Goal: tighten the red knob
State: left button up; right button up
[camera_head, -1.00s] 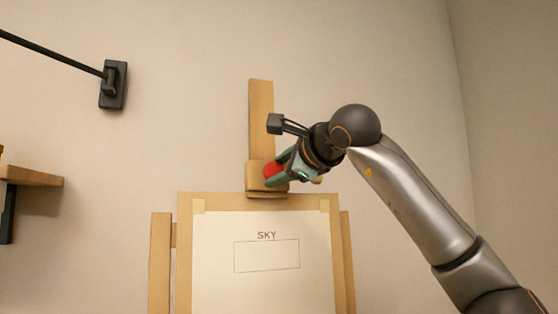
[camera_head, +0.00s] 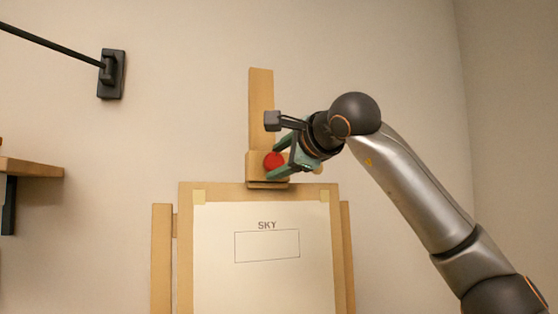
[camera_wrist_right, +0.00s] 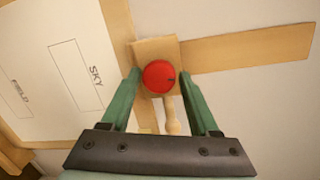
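The red knob (camera_head: 273,161) is round and sits on the wooden clamp block (camera_head: 254,168) of the easel, just above the board. It also shows in the right wrist view (camera_wrist_right: 158,77), with a small dark mark near its right edge. My right gripper (camera_head: 279,163) is at the knob, its green fingers spread apart. The fingers hold nothing. My left gripper is not in view.
The easel board (camera_head: 186,240) carries a white sheet (camera_head: 265,285) marked SKY, directly below the clamp. A wooden post (camera_head: 261,95) rises above it. A pale wooden peg (camera_wrist_right: 171,118) is beside the knob. A wall-mounted black bracket (camera_head: 111,74) and a shelf (camera_head: 30,169) are at left.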

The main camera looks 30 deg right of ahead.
jog(key=shift+o, duration=1.3)
jog(key=shift+s, duration=0.35)
jog(key=s+a+r+b, duration=0.1)
jog(key=s+r+b, duration=0.1)
jog(key=s, duration=0.9)
jog(key=shift+s+a+b, duration=0.15)
jog(key=shift+s+b, duration=0.15)
jog(key=shift+b, duration=0.3)
